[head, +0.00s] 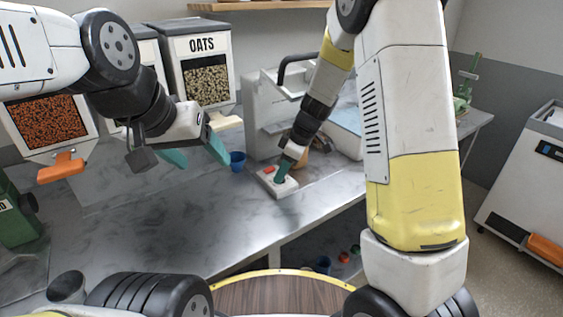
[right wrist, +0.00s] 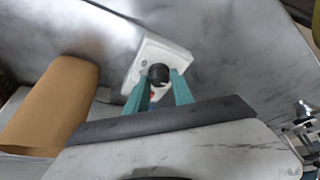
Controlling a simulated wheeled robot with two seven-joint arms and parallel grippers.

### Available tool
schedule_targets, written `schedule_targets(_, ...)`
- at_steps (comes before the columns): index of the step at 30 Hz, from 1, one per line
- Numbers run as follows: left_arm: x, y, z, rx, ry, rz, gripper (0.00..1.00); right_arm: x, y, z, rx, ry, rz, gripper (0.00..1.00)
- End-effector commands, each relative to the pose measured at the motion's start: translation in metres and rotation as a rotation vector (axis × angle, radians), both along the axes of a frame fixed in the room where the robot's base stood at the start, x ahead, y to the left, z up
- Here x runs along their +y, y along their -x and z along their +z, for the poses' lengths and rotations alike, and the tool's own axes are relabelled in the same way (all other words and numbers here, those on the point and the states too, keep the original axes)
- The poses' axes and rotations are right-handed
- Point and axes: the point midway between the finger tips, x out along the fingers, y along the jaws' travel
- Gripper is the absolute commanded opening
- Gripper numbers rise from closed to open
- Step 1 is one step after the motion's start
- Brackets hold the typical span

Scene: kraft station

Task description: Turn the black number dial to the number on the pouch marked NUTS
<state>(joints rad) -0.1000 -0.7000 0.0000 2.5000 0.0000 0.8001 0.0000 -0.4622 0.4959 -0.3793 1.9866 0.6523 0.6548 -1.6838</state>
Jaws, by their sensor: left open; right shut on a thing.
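The black number dial (right wrist: 158,74) sits on a small white box (right wrist: 150,52) in the right wrist view. My right gripper (right wrist: 160,82) has its teal fingers on either side of the dial and is shut on it. In the head view the white box (head: 284,189) stands on the counter, and my right gripper (head: 284,169) hides the dial. The dial's numbers cannot be read. My left gripper (head: 196,154) is open and empty above the counter. A brown kraft-coloured object (right wrist: 48,106) lies beside the box; no NUTS label can be read.
A blue cup (head: 237,162) stands left of the white box. An OATS dispenser (head: 206,82) and a dispenser of orange-red grains (head: 45,122) stand at the back left. A white machine (head: 262,110) is behind the dial box. The metal counter (head: 150,225) is clear at front left.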

Motion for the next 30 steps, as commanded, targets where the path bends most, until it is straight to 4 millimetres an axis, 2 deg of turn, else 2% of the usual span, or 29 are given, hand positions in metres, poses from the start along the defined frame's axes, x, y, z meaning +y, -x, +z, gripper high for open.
schedule_targets(30, 0.0, 0.0, 0.0, 0.0, 0.0, 0.0, 0.67, 0.0052, 0.0049, -0.0005, -0.004, 0.004, -0.903, 0.0)
